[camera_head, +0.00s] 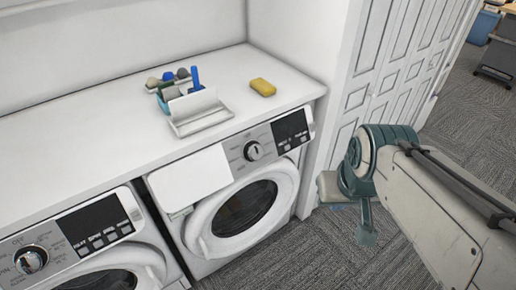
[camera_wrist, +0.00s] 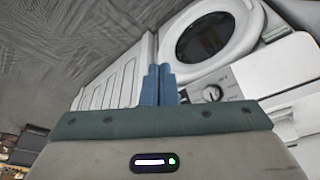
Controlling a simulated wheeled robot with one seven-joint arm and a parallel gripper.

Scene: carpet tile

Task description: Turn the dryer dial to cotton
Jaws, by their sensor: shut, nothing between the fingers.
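Two white front-loading machines stand side by side under a white counter; I cannot tell by label which is the dryer. The right machine (camera_head: 240,195) has a round dial (camera_head: 253,151) between a blank white panel and a dark display. My gripper's blue fingers are shut and empty, apart from the dial. In the head view my arm is right of the machine.
The counter (camera_head: 70,140) holds a grey tray (camera_head: 203,122), a container of brushes (camera_head: 165,100) and a yellow sponge (camera_head: 263,87). A white panelled closet door (camera_head: 400,60) stands at the right. Carpet (camera_head: 325,250) in front of the machines is clear.

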